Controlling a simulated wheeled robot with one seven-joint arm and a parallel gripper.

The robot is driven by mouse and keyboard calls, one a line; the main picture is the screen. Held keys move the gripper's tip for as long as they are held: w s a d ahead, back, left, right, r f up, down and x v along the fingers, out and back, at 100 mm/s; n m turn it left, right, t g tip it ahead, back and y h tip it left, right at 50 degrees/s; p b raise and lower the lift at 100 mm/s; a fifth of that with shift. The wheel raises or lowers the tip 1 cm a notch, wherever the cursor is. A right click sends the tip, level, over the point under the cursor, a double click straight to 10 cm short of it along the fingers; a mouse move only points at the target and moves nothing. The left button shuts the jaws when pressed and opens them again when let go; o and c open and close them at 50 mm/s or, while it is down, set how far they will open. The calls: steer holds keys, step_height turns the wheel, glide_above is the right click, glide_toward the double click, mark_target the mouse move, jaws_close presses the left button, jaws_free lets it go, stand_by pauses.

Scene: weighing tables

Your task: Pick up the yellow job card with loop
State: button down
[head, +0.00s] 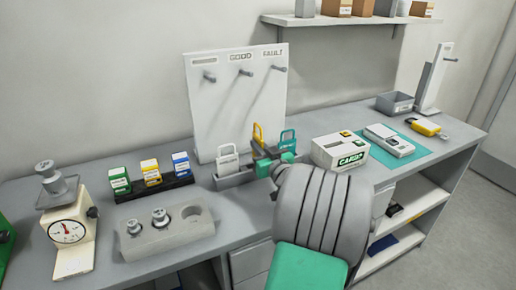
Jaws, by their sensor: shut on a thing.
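The yellow job card with loop (258,133) stands upright above the grey card rack (235,179), in front of the white peg board. My gripper (263,153) is at its lower part and shut on it. My wrist and arm hide the card's lower edge and the right part of the rack, so I cannot tell whether the card is clear of the rack. A white card with a loop (228,159) stands in the rack to the left.
The peg board (235,110) with three pegs stands behind the rack. Coloured small boxes (151,172), a weight block (165,232) and a dial scale (68,232) are to the left. A card box (340,151) and a teal mat (408,147) are to the right.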

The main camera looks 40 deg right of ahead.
stand_by(0.6)
step_height(320, 180, up, 3)
steer(key=shift+f, duration=0.1)
steer(key=s+a+r+b, duration=0.1)
steer(key=s+a+r, duration=0.5)
steer(key=s+r, duration=0.4)
steer(key=shift+v, duration=1.25)
